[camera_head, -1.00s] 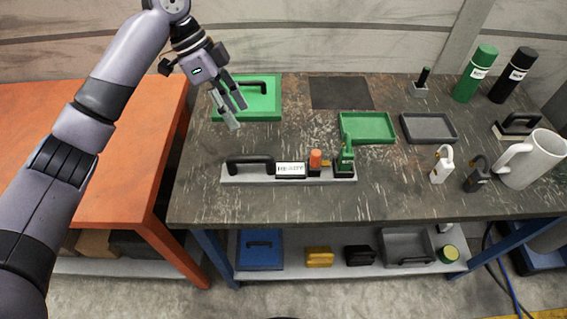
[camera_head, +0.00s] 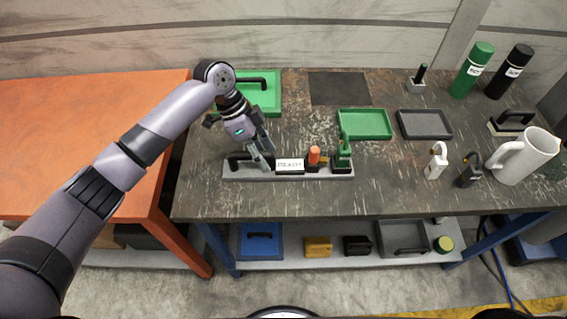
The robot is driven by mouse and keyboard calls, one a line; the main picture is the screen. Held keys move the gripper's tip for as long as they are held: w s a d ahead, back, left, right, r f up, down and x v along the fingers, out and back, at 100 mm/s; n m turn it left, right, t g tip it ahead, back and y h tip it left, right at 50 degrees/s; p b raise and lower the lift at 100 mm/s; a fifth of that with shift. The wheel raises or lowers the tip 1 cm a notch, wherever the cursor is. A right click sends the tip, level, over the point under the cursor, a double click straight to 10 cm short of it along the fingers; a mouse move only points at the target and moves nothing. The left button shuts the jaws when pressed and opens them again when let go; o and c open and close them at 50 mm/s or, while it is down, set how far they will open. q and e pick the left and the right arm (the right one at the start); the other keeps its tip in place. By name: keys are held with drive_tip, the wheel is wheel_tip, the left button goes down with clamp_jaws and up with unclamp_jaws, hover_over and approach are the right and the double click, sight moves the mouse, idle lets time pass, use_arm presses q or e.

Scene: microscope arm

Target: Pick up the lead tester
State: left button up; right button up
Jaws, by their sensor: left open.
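My right gripper is not in view.
A green lidded case (camera_head: 268,88) lies behind my left gripper. A green tray (camera_head: 364,123) and a grey tray (camera_head: 425,124) sit behind and right. An orange table (camera_head: 80,110) adjoins at left.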

use_arm(q)
drive_tip(key=shift+f, duration=0.1)
clamp_jaws()
idle(0.6)
idle(0.4)
